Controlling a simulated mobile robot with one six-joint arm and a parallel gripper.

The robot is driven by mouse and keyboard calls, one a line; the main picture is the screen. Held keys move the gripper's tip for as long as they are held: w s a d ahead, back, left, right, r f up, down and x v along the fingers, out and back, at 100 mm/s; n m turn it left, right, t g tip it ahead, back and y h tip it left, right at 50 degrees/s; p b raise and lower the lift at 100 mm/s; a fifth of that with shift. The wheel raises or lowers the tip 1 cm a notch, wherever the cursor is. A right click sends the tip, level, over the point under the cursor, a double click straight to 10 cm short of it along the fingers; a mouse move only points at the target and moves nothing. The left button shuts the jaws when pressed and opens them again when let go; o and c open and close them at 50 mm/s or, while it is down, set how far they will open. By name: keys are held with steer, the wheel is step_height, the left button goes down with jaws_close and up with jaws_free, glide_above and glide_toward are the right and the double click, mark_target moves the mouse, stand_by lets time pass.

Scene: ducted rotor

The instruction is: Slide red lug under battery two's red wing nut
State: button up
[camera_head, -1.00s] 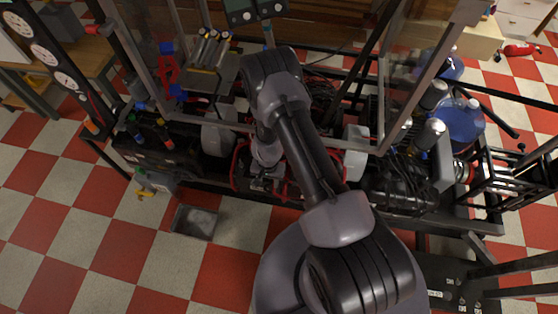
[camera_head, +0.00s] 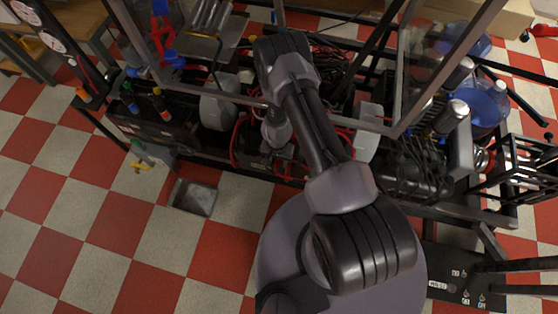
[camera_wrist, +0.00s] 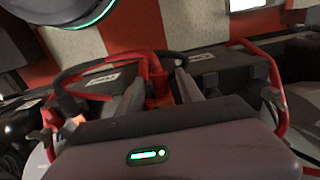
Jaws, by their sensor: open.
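My gripper (camera_wrist: 158,88) is open in the wrist view, with one grey finger on each side of a red upright piece (camera_wrist: 157,84). A gap seems to show beside it, but I cannot tell whether either finger touches it. Black battery cases with white labels lie behind the fingers, one at the left (camera_wrist: 100,79) and one at the right (camera_wrist: 207,78). A red cable (camera_wrist: 272,85) loops at the right, and a black-and-red cable (camera_wrist: 75,75) at the left. I cannot make out the red lug or the red wing nut. In the head view my arm hides most of the batteries.
A dark metal frame (camera_head: 190,93) surrounds the work area. A grey tray (camera_head: 194,197) lies on the checkered floor. Blue tanks (camera_head: 484,103) stand at the right. The floor at the lower left is clear.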

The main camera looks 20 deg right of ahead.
mark_target(277, 163)
steer(key=shift+r, duration=0.1)
jaws_close()
steer(key=shift+r+b, duration=0.1)
steer(key=shift+b, duration=0.6)
steer(key=shift+a+r+b, duration=0.1)
steer(key=shift+r+b, duration=0.15)
steer(key=shift+b, duration=0.3)
steer(key=shift+s+a+r, duration=0.1)
steer(key=shift+s+r, duration=0.05)
steer(key=shift+r, duration=0.45)
steer(key=shift+s+a+r, duration=0.1)
steer(key=shift+s+r, duration=0.05)
steer(key=shift+r, duration=0.45)
